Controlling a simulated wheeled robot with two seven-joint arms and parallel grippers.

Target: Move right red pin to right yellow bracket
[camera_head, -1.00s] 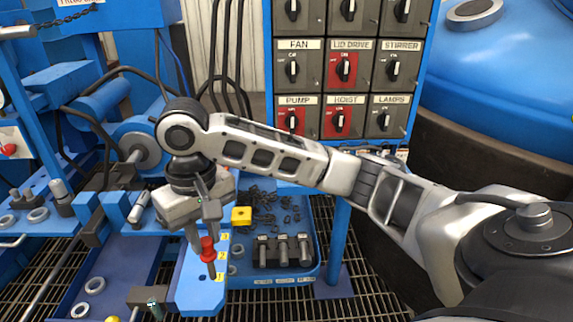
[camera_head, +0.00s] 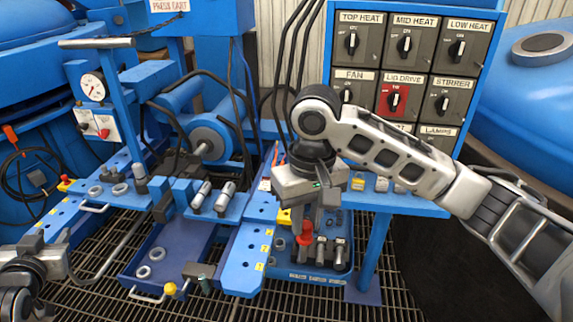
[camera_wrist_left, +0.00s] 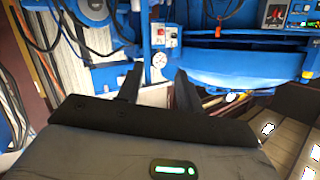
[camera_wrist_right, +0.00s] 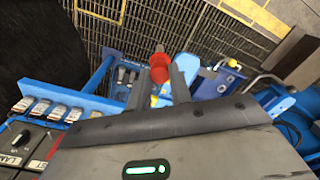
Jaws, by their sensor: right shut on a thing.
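The red pin (camera_head: 305,236) has a red collar and a dark shaft. My right gripper (camera_head: 307,222) is shut on it and holds it upright over the blue tray, right of the blue rail with holes. The right wrist view shows the pin's red collar (camera_wrist_right: 159,68) between the fingertips. A yellow block (camera_head: 284,217), possibly a bracket, is just left of the pin, partly hidden by the gripper; I cannot tell which bracket it is. My left gripper (camera_wrist_left: 158,82) is open and empty, its fingers apart; its arm shows at the lower left of the head view.
A control panel (camera_head: 404,75) stands behind. A blue table leg (camera_head: 372,262) is right of the tray. Metal grating covers the floor.

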